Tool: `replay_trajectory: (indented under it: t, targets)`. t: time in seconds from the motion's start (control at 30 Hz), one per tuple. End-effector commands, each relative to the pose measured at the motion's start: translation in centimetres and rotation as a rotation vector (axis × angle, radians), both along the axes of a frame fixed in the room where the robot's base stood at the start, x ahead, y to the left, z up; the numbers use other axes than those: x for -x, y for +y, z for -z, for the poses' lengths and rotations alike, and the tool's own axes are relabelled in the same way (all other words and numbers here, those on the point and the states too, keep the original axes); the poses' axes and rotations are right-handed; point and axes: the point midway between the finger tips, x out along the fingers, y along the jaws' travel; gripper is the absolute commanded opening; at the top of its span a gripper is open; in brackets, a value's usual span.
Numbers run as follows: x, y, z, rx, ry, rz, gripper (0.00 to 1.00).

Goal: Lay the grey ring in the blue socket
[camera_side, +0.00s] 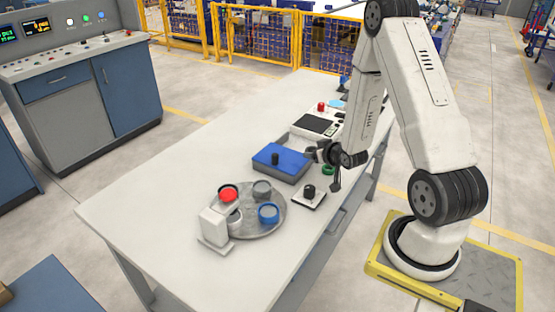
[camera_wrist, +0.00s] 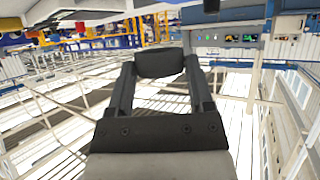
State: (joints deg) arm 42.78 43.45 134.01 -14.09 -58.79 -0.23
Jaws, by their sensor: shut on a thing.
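My gripper (camera_side: 318,152) is shut on a dark grey piece (camera_wrist: 160,63), which I take to be the grey ring. The piece sits between the two fingertips in the wrist view; its hole is not visible. In the side view the gripper points left, above the table and just right of the blue box. The blue socket (camera_side: 268,213) is on the right front of a round grey plate (camera_side: 250,231), nearer the camera than the gripper. The gripper and its piece are well apart from the socket.
A blue box (camera_side: 280,163), a black-knobbed white base (camera_side: 309,197) and a green ring (camera_side: 328,170) lie near my gripper. The table's left part is clear.

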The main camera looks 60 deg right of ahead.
Motion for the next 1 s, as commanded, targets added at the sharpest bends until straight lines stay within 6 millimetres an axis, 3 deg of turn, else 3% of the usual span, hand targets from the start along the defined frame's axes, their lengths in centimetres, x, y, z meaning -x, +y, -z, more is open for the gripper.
replay_trajectory:
  t: [0.2,0.5,0.8,1.0]
  targets:
    - [-3.6,4.5,-2.4,0.01,0.001,-0.101,0.12]
    - [-7.1,11.5,-5.6,0.014,0.001,-0.236,0.12]
    - [-8.9,19.3,-8.7,0.006,-0.003,-0.373,0.12]
    - [-9.2,23.8,-10.3,-0.005,-0.004,-0.45,0.12]
